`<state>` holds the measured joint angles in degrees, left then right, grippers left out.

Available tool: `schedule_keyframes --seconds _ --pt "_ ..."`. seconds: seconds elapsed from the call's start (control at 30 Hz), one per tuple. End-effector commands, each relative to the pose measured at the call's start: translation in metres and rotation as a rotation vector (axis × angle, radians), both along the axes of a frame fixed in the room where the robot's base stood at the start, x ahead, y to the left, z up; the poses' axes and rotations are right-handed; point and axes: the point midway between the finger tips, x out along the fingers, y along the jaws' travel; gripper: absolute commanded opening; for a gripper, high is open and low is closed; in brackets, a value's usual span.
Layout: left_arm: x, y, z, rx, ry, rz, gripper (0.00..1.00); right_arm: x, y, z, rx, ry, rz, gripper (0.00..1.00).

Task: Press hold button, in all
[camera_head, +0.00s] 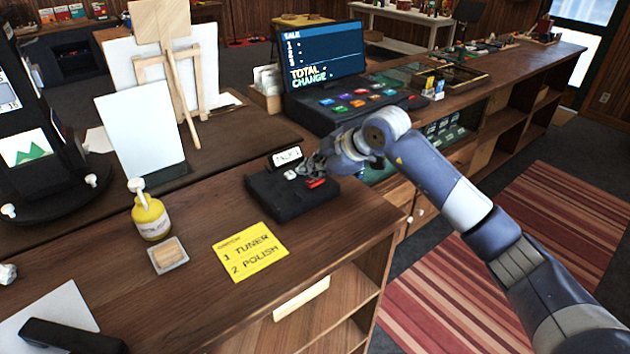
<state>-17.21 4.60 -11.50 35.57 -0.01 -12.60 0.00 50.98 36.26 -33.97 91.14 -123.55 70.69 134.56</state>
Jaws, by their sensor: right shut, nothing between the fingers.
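A black phone-like device (270,204) sits on the wooden counter, with a small tilted display (287,155) at its back and a few buttons on top. A red button (316,183) and a pale button (290,175) show on it. My right gripper (308,170) is shut and empty, its fingertips right over or at the buttons. I cannot tell whether they touch one. I cannot read which button is the hold button. My left gripper is not in view.
A yellow note (249,251), a yellow bottle (150,213) and a small dish (168,255) are on the counter left of the device. A cash register with a screen (324,55) stands behind it.

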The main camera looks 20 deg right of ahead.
Motion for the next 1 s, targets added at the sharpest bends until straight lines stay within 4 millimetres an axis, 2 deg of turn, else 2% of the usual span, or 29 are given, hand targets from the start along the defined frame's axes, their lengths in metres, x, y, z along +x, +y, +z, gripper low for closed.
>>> schedule_keyframes --seconds 1.0 --pt "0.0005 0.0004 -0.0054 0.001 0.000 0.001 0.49 0.0001 0.0000 -0.0084 0.000 0.000 0.000 0.00"
